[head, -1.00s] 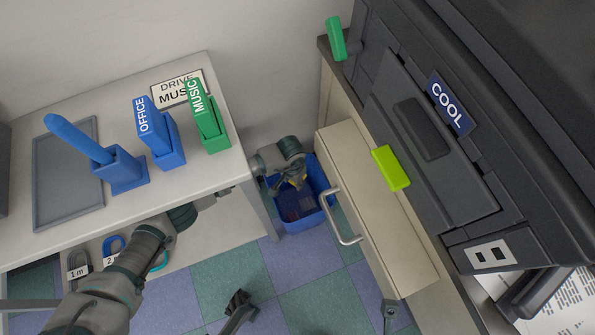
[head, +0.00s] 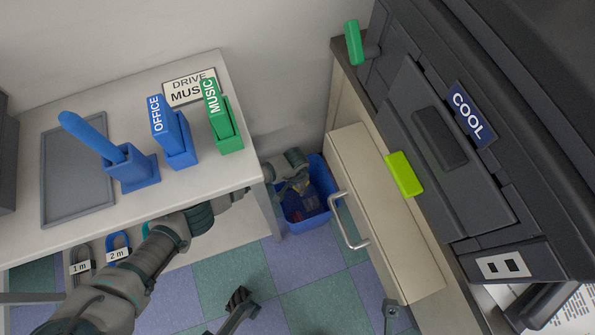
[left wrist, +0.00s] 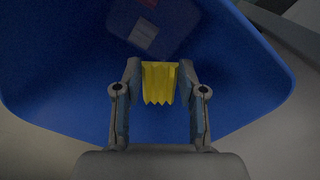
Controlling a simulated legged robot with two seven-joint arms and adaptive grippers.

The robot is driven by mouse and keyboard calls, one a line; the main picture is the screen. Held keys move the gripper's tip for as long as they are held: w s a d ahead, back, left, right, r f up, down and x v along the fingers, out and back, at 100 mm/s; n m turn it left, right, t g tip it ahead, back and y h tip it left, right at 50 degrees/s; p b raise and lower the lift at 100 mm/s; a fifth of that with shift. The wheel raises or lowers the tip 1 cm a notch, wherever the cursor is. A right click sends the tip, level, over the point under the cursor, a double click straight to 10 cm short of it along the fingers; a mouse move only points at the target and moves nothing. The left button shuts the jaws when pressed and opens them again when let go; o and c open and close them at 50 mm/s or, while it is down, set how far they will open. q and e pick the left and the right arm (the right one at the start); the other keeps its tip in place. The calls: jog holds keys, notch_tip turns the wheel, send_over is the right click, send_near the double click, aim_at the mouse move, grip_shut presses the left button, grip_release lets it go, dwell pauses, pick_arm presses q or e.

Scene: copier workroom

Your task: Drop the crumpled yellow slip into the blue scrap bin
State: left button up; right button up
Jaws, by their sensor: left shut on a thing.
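The crumpled yellow slip (left wrist: 159,83) is pinched between the two fingers of my left gripper (left wrist: 159,92) in the left wrist view. The blue scrap bin (left wrist: 60,75) fills most of the background there, with its inside facing the camera. In the head view, the bin (head: 325,178) stands on the floor between the desk and the copier cabinet.
The desk (head: 85,225) stands left of the bin, its leg (head: 270,212) close by. An extended drawer with a metal handle (head: 345,225) stands close on the right. Blue and green holders stand on the desk. The copier (head: 430,150) fills the right side.

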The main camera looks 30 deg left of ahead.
pick_arm(q)
jog(key=o, duration=0.9)
jog(key=shift+d+r, duration=0.1)
jog(key=shift+d, duration=0.2)
jog(key=shift+c, duration=0.2)
jog(key=shift+a, duration=0.1)
jog(key=shift+a+r, duration=0.1)
jog(key=shift+r, duration=0.25)
notch_tip(320, 180, up, 11)
jog(key=shift+w, duration=0.1)
